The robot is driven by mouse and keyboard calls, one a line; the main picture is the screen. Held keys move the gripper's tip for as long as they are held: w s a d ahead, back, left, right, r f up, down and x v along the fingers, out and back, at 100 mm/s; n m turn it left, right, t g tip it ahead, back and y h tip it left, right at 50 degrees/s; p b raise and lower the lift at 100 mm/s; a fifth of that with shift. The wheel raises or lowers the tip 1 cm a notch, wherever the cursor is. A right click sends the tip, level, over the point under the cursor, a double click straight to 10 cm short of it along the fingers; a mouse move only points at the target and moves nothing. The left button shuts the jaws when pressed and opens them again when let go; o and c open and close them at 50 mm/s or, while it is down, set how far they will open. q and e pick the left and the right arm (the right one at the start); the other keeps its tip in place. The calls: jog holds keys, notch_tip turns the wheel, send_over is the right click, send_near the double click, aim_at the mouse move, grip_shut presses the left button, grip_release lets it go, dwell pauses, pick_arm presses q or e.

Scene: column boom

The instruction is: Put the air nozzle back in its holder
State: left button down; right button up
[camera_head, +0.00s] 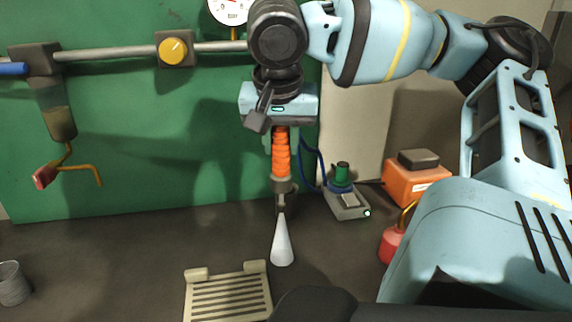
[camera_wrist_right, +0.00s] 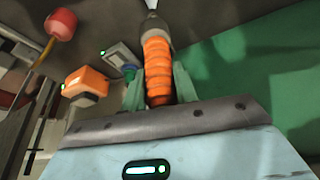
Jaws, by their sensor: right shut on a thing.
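The air nozzle (camera_head: 281,155) has an orange ribbed grip, a grey collar and a white cone tip. It hangs nearly upright, tip down, under my right gripper (camera_head: 280,132), which is shut on the orange grip. In the right wrist view, the grip (camera_wrist_right: 157,66) sits between the two pale fingers (camera_wrist_right: 158,88). A beige slatted rack (camera_head: 229,311) lies on the bench in front of the tip. A grey base with a green cylinder (camera_head: 343,176) stands to the right. I cannot tell which of these is the holder. My left gripper is not in view.
A grey pipe (camera_head: 110,52) with a yellow knob (camera_head: 174,51) crosses the green wall. A filter with a red lever (camera_head: 45,175) hangs at left. An orange box (camera_head: 414,184) and red can (camera_head: 391,245) stand at right, a metal cup (camera_head: 12,284) at far left. The left-middle bench is clear.

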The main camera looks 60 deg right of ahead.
jog(key=w+d+p, duration=0.1)
jog(key=w+d, duration=0.2)
jog(key=d, duration=0.4)
jog(key=w+d, duration=0.4)
jog(key=d, duration=0.3)
notch_tip(320, 180, down, 12)
jog(key=shift+s+a, duration=0.15)
jog(key=shift+s, duration=0.1)
jog(key=shift+f, duration=0.1)
jog(key=shift+f, duration=0.15)
jog(key=o, duration=1.1)
